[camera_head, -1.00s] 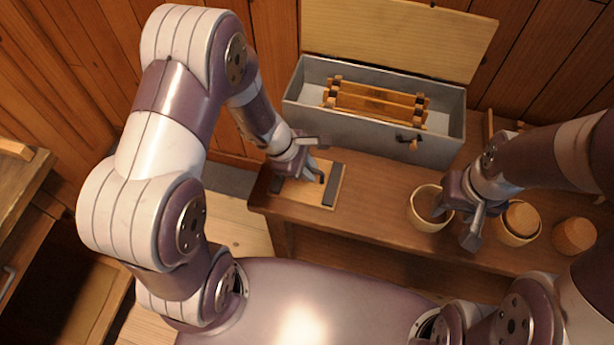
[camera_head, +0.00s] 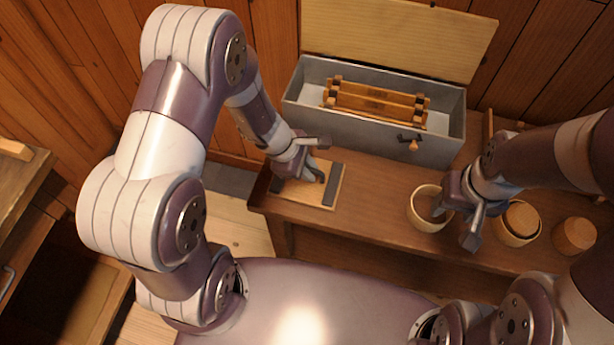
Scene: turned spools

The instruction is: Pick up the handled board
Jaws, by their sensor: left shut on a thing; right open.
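The handled board (camera_head: 317,197) is a flat light-wood panel with dark strips along its sides. It lies at the left end of the wooden bench; whether it touches the bench or hangs just above it, I cannot tell. My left gripper (camera_head: 318,176) is over the middle of the board and shut on it, seemingly at its handle, which the fingers mostly hide. My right gripper (camera_head: 456,222) is open, between two round wooden bowls at the right part of the bench, away from the board.
A grey box (camera_head: 452,145) with its lid raised stands at the back of the bench (camera_head: 375,205), holding a wooden rack (camera_head: 375,101). One bowl (camera_head: 428,210) is left of my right gripper, another (camera_head: 516,223) right of it. A wooden spool (camera_head: 574,236) stands further right.

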